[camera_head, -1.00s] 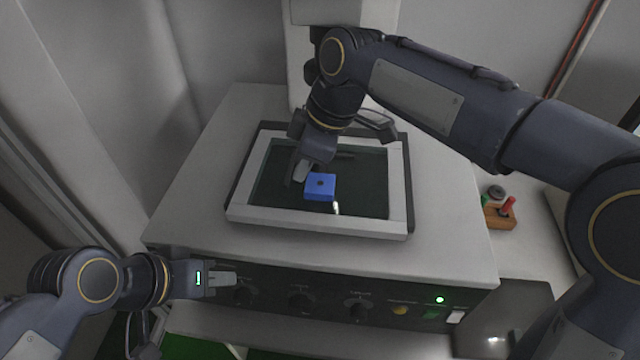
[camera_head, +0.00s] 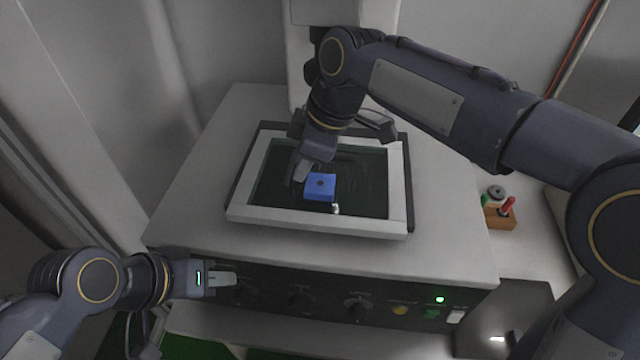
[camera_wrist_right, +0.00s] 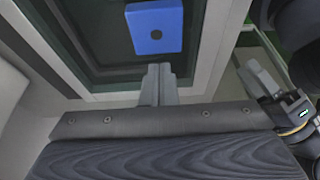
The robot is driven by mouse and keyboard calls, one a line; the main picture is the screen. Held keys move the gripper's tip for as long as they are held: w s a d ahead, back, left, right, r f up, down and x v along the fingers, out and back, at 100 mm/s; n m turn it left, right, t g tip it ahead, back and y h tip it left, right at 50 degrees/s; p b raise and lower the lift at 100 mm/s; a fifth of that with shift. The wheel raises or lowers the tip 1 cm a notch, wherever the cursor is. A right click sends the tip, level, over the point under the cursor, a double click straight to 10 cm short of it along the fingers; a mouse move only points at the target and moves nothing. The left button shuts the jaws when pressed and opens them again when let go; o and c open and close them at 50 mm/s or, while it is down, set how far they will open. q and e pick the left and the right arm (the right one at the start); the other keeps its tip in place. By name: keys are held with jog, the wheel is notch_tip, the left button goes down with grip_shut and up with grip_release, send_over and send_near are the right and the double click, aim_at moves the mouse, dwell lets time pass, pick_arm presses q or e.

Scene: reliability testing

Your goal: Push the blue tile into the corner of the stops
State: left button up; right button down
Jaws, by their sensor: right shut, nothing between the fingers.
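The blue tile (camera_head: 320,187), square with a small dark hole on top, lies on the dark floor of the pale-framed tray (camera_head: 399,190). It also shows in the right wrist view (camera_wrist_right: 155,27). My right gripper (camera_head: 300,173) is shut and empty, with its tips low in the tray, just left of the tile. In the right wrist view its tips (camera_wrist_right: 158,72) point toward the tile's edge; I cannot tell whether they touch it. My left gripper (camera_head: 222,279) is outside the tray at the lower left; its finger opening is unclear. I cannot clearly make out the stops.
A small shiny piece (camera_head: 336,209) lies near the tray's front edge. The tray sits on a pale machine top (camera_head: 450,240) with knobs and a lit green lamp (camera_head: 439,300) on its front. A wooden block with coloured items (camera_head: 500,216) stands at the right.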

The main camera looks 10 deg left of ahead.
aim_at(343, 192)
jog(key=shift+d, duration=0.55)
jog(key=d+b, duration=0.1)
jog(key=d, duration=0.6)
jog(key=shift+d, duration=0.2)
jog(key=shift+f+b, duration=0.15)
jog(key=shift+b, duration=0.15)
jog(key=shift+f+b, duration=0.8)
jog(key=shift+f, duration=0.35)
jog(key=shift+r, duration=0.1)
jog(key=shift+r+p, duration=0.15)
jog(key=shift+p, duration=0.15)
jog(key=shift+a, duration=0.2)
